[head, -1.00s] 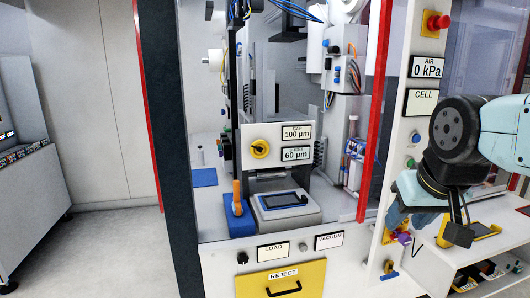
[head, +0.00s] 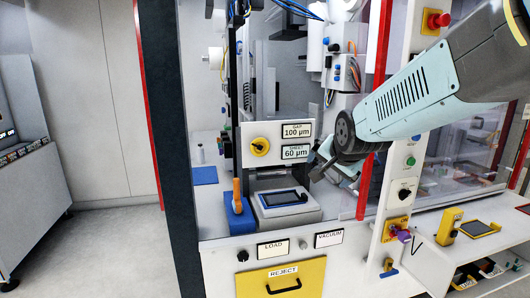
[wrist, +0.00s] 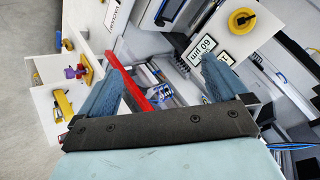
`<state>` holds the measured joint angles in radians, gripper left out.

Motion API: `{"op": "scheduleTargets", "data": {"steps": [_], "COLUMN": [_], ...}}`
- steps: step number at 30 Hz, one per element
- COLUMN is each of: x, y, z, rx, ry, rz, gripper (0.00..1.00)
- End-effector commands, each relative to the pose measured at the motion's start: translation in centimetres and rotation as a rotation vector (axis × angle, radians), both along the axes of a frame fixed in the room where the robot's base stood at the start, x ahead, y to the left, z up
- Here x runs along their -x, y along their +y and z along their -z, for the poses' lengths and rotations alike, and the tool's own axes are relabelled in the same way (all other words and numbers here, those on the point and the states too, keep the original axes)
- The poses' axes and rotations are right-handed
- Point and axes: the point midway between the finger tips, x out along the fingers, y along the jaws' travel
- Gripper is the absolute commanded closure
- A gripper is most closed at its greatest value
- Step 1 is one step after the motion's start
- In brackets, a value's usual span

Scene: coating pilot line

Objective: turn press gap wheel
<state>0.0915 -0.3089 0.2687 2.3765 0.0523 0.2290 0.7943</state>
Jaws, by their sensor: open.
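The press gap wheel (head: 260,147), a round yellow knob with a dark centre, sits on the white front panel (head: 250,130) of the press. In the wrist view the wheel (wrist: 241,21) is at the upper right, beyond the fingers. Beside it a label (head: 297,132) reads GAP 100 µm, and one below (head: 296,153) reads SHEET 60 µm. My gripper (head: 319,166) is to the right of the wheel and a little lower, apart from it. In the wrist view my gripper (wrist: 158,68) is open, with nothing between its fingers.
A red post (head: 374,90) stands close to my wrist. Below the wheel are a grey device with a dark screen (head: 285,198) and a blue block with an orange handle (head: 238,212). A yellow handheld device (head: 448,226) stands on the right shelf.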

Motion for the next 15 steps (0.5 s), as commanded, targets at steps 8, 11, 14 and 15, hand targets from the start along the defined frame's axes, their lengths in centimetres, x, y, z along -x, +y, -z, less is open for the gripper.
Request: {"op": "scheduleTargets", "data": {"steps": [8, 11, 14, 15], "x": [-8.7, -11.3, -13.7, -14.6], "y": [5.2, 7.0, 8.8, 9.5], "z": [2.3, 3.1, 4.0, 4.3], "rx": [-0.385, -0.549, -0.718, -0.79], "ry": [-0.101, -0.127, -0.145, -0.148], "rz": [0.164, 0.221, 0.275, 0.297], "gripper": [0.0, 0.0, 0.0, 0.0]}}
